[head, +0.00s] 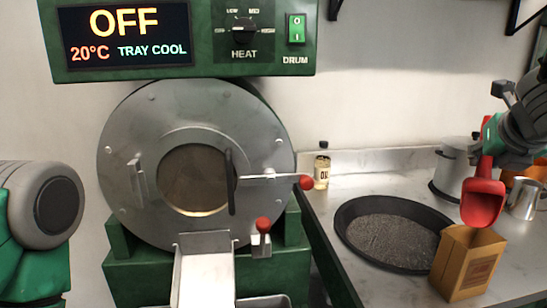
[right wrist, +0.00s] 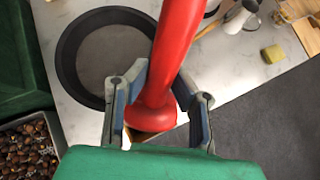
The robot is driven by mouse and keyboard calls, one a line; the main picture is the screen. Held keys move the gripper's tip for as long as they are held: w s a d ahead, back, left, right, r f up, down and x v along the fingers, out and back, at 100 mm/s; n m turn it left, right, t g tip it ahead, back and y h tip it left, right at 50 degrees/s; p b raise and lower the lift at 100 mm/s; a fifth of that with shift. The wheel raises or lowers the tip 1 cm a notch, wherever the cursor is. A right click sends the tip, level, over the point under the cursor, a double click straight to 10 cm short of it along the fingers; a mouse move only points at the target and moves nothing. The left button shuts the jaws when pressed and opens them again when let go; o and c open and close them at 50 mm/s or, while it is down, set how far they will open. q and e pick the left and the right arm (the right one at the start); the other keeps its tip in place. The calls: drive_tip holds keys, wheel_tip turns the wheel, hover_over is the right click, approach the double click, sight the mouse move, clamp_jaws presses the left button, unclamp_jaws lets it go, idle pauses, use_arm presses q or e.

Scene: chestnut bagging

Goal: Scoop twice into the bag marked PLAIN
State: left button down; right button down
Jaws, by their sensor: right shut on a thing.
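My right gripper (head: 492,145) is shut on the handle of a red scoop (head: 483,203). The scoop hangs bowl-down over an open brown paper bag (head: 461,268), which stands upright on the counter. No chestnuts show in the visible part of the bowl. The bag's front has a label too small to read. In the right wrist view, my right gripper (right wrist: 163,88) clasps the red handle (right wrist: 177,40). Chestnuts (right wrist: 30,145) lie in a metal tray (right wrist: 59,128) at the lower left there. My left arm shows at the left edge of the head view, without its gripper.
A green roaster with a round steel drum door (head: 125,165) fills the left and middle; its display reads OFF, 20°C, TRAY COOL. A round black pan (head: 343,222) is left of the bag. A bottle (head: 322,170) and a metal pot (head: 455,170) stand behind.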

use_arm(q)
drive_tip(key=shift+f+p, duration=0.15)
drive_tip(key=shift+p, duration=0.15)
idle(0.6)
